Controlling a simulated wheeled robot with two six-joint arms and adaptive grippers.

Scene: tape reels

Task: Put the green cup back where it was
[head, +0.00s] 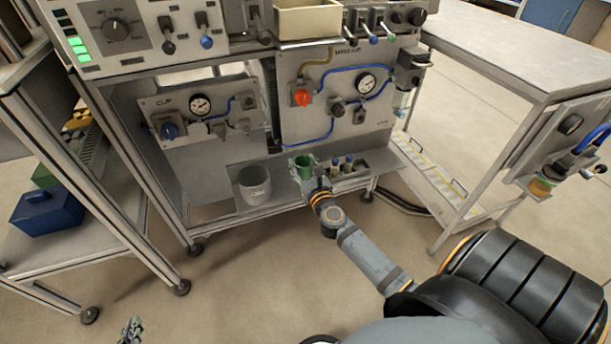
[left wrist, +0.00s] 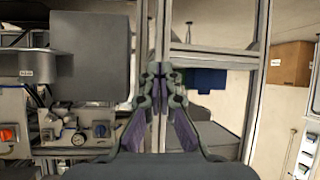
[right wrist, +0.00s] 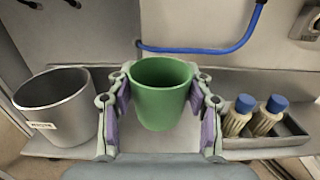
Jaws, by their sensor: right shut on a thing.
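The green cup (head: 303,166) is upright at the lower shelf of the bench, between a grey bin and a small rack of bottles. It also shows in the right wrist view (right wrist: 163,100). My right gripper (head: 304,172) is shut on the cup, one finger pad on each side (right wrist: 161,97). I cannot tell whether the cup's base touches the shelf (head: 225,215). My left gripper (head: 131,329) is at the bottom left of the head view, away from the shelf. In the left wrist view its fingertips (left wrist: 160,70) are together, with nothing between them.
The grey bin (right wrist: 57,108) stands left of the cup. A rack (right wrist: 290,136) with blue-capped bottles (right wrist: 268,114) sits close on the right. The panel with a gauge and blue hose (head: 338,92) rises behind. A blue box (head: 47,214) is on the left cart.

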